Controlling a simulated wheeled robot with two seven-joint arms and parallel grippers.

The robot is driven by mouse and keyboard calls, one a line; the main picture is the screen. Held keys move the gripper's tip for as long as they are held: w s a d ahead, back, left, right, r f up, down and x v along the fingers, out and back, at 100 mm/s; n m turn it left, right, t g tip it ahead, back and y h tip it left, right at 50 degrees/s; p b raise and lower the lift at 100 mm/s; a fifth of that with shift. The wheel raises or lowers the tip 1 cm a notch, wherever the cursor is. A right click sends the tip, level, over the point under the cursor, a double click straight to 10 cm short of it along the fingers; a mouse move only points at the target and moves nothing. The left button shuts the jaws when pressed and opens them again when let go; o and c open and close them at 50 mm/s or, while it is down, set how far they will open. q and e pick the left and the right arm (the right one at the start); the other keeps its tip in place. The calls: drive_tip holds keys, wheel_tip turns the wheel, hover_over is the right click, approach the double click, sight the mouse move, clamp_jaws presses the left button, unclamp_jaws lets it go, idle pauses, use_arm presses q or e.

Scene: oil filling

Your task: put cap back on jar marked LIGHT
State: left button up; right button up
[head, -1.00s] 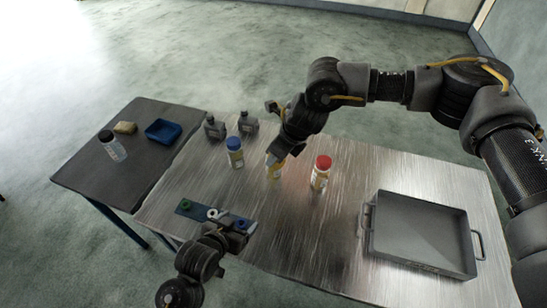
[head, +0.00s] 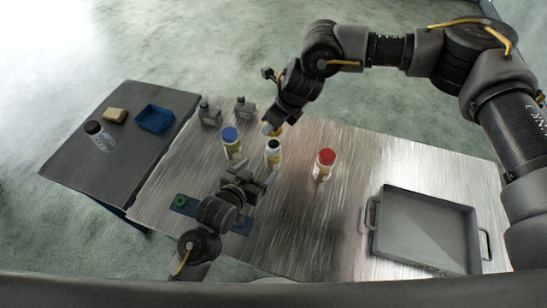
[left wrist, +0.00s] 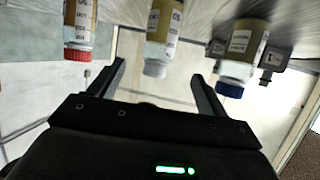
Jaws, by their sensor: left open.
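The middle jar (head: 273,155) stands upright without a cap, its dark mouth showing. In the left wrist view it appears upside down (left wrist: 160,45), between the finger directions and beyond the tips. A blue-capped jar (head: 232,145) and a red-capped jar (head: 323,164) stand either side of it. No label can be read as LIGHT. My left gripper (head: 259,176) is open, in front of the middle jar and apart from it. My right gripper (head: 271,128) is just above and behind that jar's mouth; a pale bit shows at its tip, but its grip is unclear.
A blue strip (head: 235,226) with a green ring (head: 181,200) lies partly under my left arm. A grey tray (head: 425,230) is at right. A dark side table (head: 85,175) holds a blue dish (head: 154,118), sponge (head: 115,115) and clear bottle (head: 99,135).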

sight(269, 158)
use_arm(q)
drive_tip(key=x, duration=1)
drive_tip(key=shift+w+d+f, duration=0.15)
drive_tip(key=shift+w+d, duration=0.05)
use_arm(e)
drive_tip(key=shift+w, duration=0.1)
use_arm(q)
drive_tip(key=shift+w+d+f, duration=0.1)
drive_tip(key=shift+w+d, duration=0.05)
drive_tip(key=shift+w, duration=0.1)
use_arm(e)
drive_tip(key=shift+d, duration=0.1)
use_arm(q)
drive_tip(key=c, duration=1.5)
use_arm(e)
drive_tip(key=shift+f, duration=2.5)
drive_tip(key=shift+f, duration=0.9)
drive_tip(key=shift+f, duration=0.55)
